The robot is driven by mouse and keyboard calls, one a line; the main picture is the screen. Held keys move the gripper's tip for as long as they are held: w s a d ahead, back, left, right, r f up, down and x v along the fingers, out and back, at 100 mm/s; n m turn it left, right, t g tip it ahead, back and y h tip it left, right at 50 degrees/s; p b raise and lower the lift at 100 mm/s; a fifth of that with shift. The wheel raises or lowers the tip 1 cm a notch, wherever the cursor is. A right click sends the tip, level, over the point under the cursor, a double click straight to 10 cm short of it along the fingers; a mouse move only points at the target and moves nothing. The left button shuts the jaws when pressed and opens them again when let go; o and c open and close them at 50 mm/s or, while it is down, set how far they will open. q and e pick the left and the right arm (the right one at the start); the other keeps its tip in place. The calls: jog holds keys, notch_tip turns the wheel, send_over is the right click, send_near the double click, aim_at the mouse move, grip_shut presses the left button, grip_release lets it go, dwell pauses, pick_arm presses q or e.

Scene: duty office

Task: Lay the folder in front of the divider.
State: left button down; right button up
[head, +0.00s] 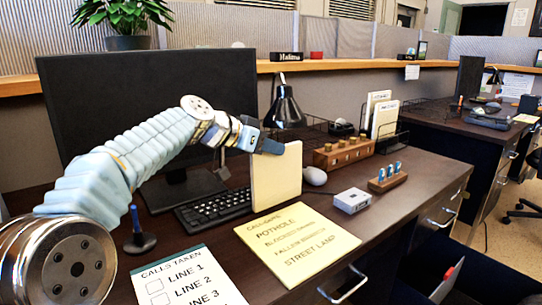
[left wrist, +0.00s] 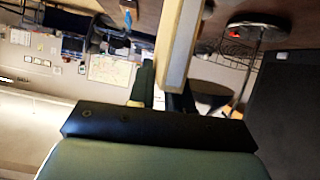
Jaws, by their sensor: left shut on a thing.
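My left gripper (head: 268,144) is shut on the cream folder (head: 276,180), gripping it by its upper edge. The folder stands upright in the grip, above the desk at the yellow sheet's back edge; I cannot tell whether its lower edge touches. In the left wrist view the folder's pale edge (left wrist: 182,45) runs up from between the fingers (left wrist: 163,92). White upright panels (head: 384,119) stand in a black wire rack (head: 403,136) at the desk's back right; I cannot tell which is the divider. My right gripper is not in view.
A black keyboard (head: 212,208), monitor (head: 150,105) and lamp (head: 285,108) are near my left arm. A yellow sheet (head: 297,245), a grey box (head: 352,200), a mouse (head: 315,177), a wooden stamp holder (head: 343,155) and a small peg block (head: 388,183) lie right of it.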

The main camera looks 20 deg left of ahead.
pick_arm(q)
jog(key=shift+f, duration=0.75)
jog(key=c, duration=1.1)
grip_release()
jog(key=shift+o, duration=0.2)
